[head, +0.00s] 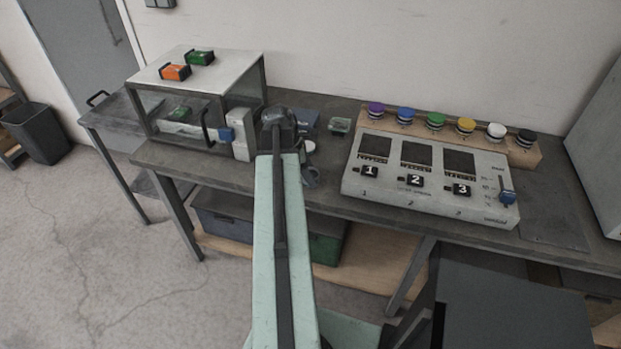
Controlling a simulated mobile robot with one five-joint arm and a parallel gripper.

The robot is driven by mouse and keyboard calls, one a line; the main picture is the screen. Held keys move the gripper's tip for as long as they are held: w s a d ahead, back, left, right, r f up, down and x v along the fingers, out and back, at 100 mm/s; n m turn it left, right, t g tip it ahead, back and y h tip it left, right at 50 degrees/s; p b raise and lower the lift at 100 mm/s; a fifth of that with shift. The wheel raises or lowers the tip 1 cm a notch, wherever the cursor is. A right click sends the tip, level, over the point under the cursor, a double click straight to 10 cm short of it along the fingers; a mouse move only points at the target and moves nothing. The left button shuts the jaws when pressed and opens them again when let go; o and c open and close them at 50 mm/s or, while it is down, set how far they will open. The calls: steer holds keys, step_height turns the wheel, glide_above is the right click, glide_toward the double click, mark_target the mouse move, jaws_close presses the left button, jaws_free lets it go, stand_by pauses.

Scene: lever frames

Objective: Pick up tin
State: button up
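My mint-green arm reaches forward over the workbench, and my dark gripper (278,120) is at its far end, above the bench. The fingers are not clear, so I cannot tell whether they are open or shut. No thing is clearly recognisable as the tin. A small pale round item (308,147) shows just right of the gripper, partly covered by my arm. A dark bluish item (306,121) sits right behind the gripper, partly hidden.
A glass-fronted cabinet (195,72) with orange and green items on top stands left. A control panel (430,180) with numbered switches stands right, before a wooden rack (545,150) of coloured knobs.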

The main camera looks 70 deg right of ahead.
steer(key=shift+c, duration=0.2)
step_height(320, 180, up, 10)
steer(key=p, duration=1)
steer(key=shift+s, duration=0.15)
